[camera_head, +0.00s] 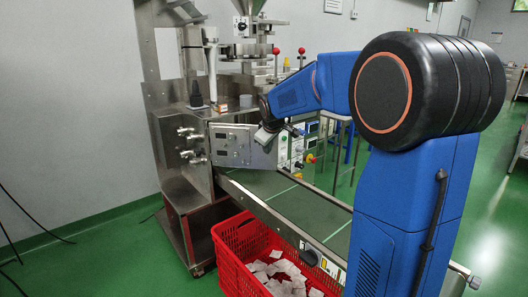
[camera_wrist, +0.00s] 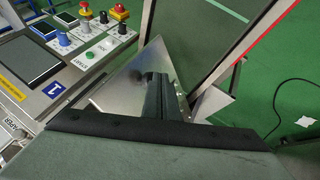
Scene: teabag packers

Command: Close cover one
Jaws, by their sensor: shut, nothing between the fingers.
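The steel packing machine (camera_head: 180,120) stands left of centre in the head view. My gripper (camera_head: 268,136) is at the right edge of this panel. In the wrist view, my gripper (camera_wrist: 157,92) has its dark fingers together, with nothing held. A bare metal plate (camera_wrist: 122,84) lies behind and beside the fingers; it looks like a cover. I cannot tell whether the fingers touch it. A control panel (camera_wrist: 75,45) with a blue "1" label is to its left.
A conveyor (camera_head: 290,205) runs from the machine toward the front right. A red crate (camera_head: 232,262) with several white teabags stands beside it on the green floor. A red emergency button (camera_wrist: 119,9) sticks up from the control panel. Open floor lies at left.

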